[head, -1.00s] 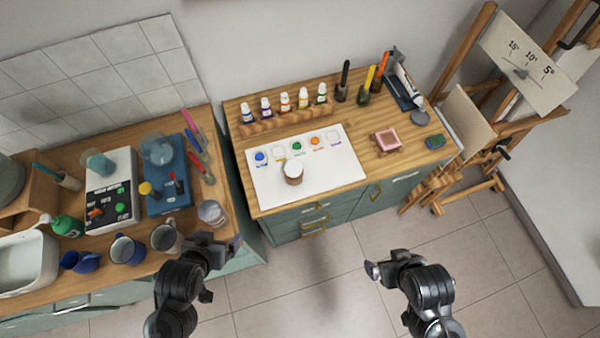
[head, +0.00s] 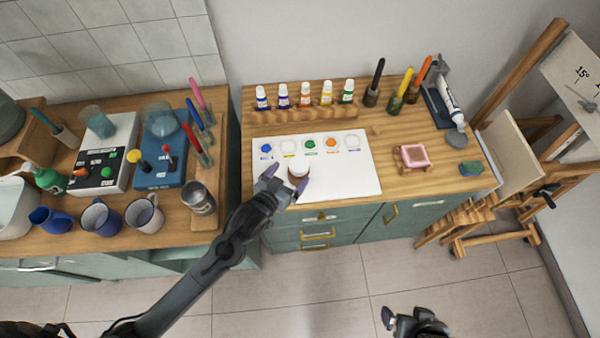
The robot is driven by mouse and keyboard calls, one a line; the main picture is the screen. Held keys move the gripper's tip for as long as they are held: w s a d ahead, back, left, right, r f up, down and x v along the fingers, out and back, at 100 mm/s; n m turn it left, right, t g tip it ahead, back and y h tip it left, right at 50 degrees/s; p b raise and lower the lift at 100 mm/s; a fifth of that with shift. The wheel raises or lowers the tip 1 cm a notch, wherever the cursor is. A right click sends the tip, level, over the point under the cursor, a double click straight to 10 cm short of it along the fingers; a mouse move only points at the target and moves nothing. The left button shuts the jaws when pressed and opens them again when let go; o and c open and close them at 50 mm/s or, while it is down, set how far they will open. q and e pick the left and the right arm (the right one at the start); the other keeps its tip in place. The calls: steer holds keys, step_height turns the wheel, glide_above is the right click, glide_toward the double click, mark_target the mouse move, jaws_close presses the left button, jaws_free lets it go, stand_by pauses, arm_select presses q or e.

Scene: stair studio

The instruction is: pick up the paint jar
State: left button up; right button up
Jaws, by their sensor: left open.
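The paint jar (head: 299,175) is a small jar with a white top and a brownish body. It stands upright on the white sheet (head: 346,181), near its front edge. My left gripper (head: 284,181) is open at the jar, with one finger on the jar's left side and the other in front and to its right. I cannot tell whether the fingers touch it. The jar's lower part is partly hidden by the gripper. My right gripper (head: 388,318) is low in the view, away from the worktop; its jaws do not show clearly.
Small paint bottles (head: 306,95) stand in a wooden rack (head: 287,117) behind the sheet. Coloured paint spots lie along the sheet's back. A pink sponge-like block (head: 414,156) sits to the right. The left counter holds mugs (head: 145,214) and a metal can (head: 199,198). An easel stands at right.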

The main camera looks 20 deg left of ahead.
mark_target(296, 169)
arm_select(q)
steer(key=shift+p+x, duration=0.35)
steer(key=shift+x, duration=3)
steer(key=shift+d, duration=0.15)
steer(key=c, duration=1.3)
